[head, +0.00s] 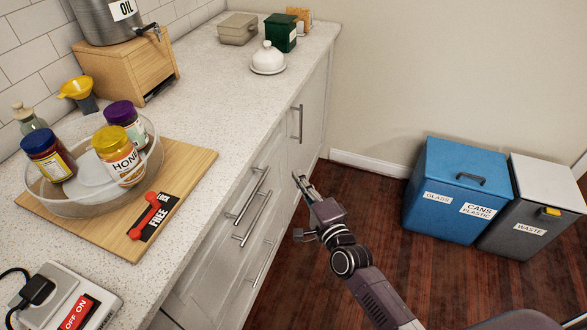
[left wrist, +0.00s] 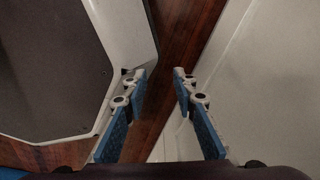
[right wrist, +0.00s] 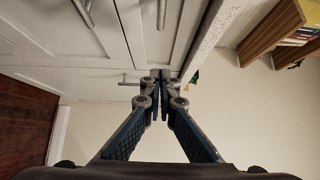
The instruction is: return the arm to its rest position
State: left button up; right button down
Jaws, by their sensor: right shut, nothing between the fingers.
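My right arm reaches into the head view from the bottom right. Its gripper (head: 303,183) is over the wooden floor, just right of the cabinet fronts and below the counter edge. In the right wrist view its fingertips (right wrist: 160,76) meet, with nothing between them, and cabinet doors and handles show beyond them. My left gripper (left wrist: 160,75) is visible only in the left wrist view. Its fingers are apart and empty, pointing down at a strip of wooden floor between a white-rimmed base part and a pale panel. My left arm is outside the head view.
The white counter (head: 205,115) runs along the left, with bar handles (head: 248,195) projecting from its cabinet. A wooden board (head: 185,170) carries a bowl (head: 70,208) of jars. A blue bin (head: 455,210) and a grey bin (head: 520,245) stand right. Floor between is clear.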

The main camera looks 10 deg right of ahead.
jog(key=shift+s, duration=0.4)
jog(key=s+d+f+n+g+h, duration=0.1)
jog(key=s+f+n+g, duration=0.2)
jog(key=s+f, duration=0.55)
jog(key=s+d+f+n+g, duration=0.1)
jog(key=s+f+n+g, duration=0.2)
jog(key=f, duration=1.1)
jog(key=s+d+f+n+g+h, duration=0.1)
jog(key=s+f+n+g, duration=0.15)
jog(key=s+f, duration=0.6)
jog(key=s+d+f+n+g, duration=0.1)
jog(key=s+f+n+g, duration=0.1)
jog(key=s+f, duration=0.4)
jog(key=s+d+f+n+g+h, duration=0.1)
jog(key=s+f, duration=0.6)
jog(key=s, duration=0.8)
jog(key=s+d+f+n+g, duration=0.3)
jog(key=s+f+n+g, duration=0.2)
jog(key=s, duration=0.6)
jog(key=shift+f+n, duration=0.75)
jog(key=shift+n, duration=0.1)
